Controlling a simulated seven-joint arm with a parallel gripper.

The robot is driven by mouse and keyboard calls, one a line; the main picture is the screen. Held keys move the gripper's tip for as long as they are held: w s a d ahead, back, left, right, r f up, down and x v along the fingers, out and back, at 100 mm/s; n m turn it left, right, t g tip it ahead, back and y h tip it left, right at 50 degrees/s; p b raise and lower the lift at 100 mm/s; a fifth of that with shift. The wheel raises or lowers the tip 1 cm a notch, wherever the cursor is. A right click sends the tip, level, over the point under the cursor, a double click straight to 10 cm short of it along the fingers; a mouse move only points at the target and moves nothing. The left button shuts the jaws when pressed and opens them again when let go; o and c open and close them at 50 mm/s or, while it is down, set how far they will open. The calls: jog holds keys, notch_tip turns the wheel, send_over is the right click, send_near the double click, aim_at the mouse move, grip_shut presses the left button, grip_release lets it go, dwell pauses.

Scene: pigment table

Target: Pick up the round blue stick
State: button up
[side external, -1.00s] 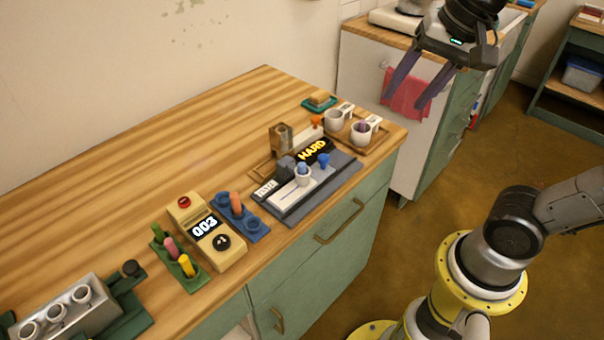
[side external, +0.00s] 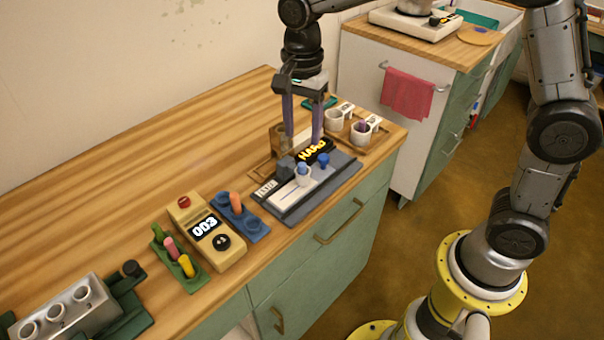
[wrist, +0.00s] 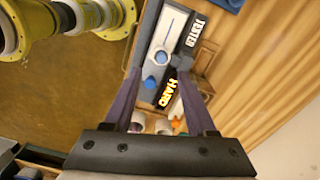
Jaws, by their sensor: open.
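A round-topped light blue stick (side external: 303,169) stands in a white ring-like cup on the grey tester; it also shows in the wrist view (wrist: 161,58). A darker blue knob-like piece (side external: 323,159) stands beside it on the tester (side external: 291,209), and in the wrist view (wrist: 150,83); I cannot tell whether it is a stick or a knob. My gripper (side external: 303,138) is open and empty, pointing down above the far part of the tester, near the HARD display. In the wrist view both blue pieces lie between or just beyond the fingertips (wrist: 160,73).
A wooden tray with two white cups (side external: 334,119) stands behind the tester. A blue rack (side external: 256,229) with an orange stick, a beige meter (side external: 225,256) reading 003 and a green rack (side external: 192,282) stand to the left. The counter's back left is clear.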

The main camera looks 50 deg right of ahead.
aim_at(302, 164)
jog(key=f, duration=0.8)
jog(key=shift+w+d+f, duration=0.2)
jog(key=shift+w+f, duration=0.05)
jog(key=shift+f, duration=0.1)
grip_shut()
